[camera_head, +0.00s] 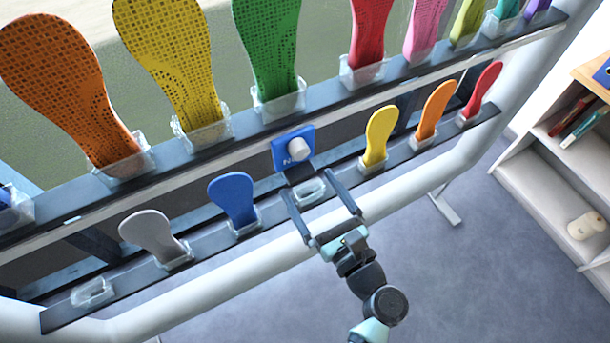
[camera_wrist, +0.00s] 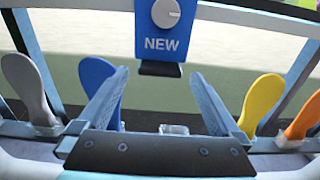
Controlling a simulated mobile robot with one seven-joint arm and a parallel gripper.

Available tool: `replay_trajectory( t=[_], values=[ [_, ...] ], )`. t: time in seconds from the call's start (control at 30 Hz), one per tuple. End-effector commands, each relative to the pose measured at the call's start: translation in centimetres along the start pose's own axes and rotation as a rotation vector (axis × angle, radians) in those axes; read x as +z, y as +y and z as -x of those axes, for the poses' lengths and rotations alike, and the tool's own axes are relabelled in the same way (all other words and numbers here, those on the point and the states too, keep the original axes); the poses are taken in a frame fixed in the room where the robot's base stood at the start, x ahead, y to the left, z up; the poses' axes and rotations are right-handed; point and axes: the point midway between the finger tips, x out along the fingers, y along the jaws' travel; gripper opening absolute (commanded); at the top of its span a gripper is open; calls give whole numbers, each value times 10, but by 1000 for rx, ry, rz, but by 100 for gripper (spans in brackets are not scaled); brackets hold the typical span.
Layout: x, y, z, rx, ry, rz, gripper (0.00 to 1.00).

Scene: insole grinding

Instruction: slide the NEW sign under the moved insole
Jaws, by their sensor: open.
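The NEW sign (camera_head: 280,160) is a small blue plate with a white knob, at the upper rail above the middle of the lower rail. In the wrist view the sign (camera_wrist: 162,48) is upright at top centre, with a dark ledge at its bottom. My gripper (camera_head: 307,181) is open and empty, its fingers spread below the sign and apart from it. Small insoles stand in clear holders on the lower rail: grey (camera_head: 152,234), blue (camera_head: 234,198), yellow (camera_head: 380,136), orange (camera_head: 434,112) and red (camera_head: 482,90). I cannot tell which insole was moved.
An empty clear holder (camera_head: 311,190) sits on the lower rail between my fingers. Another empty holder (camera_head: 92,291) is at its left end. Large coloured insoles, such as the green one (camera_head: 266,45), line the upper rail. A shelf (camera_head: 550,203) stands at right.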

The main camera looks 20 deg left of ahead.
Motion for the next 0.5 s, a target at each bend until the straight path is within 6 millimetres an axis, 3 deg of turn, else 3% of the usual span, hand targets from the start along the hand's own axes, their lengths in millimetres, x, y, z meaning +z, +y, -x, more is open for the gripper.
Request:
replay_trajectory(
  t=[0.2,0.5],
  values=[
    [0,0,-24,1,0,1,100],
    [0,0,-28,0,0,1,100]
  ],
)
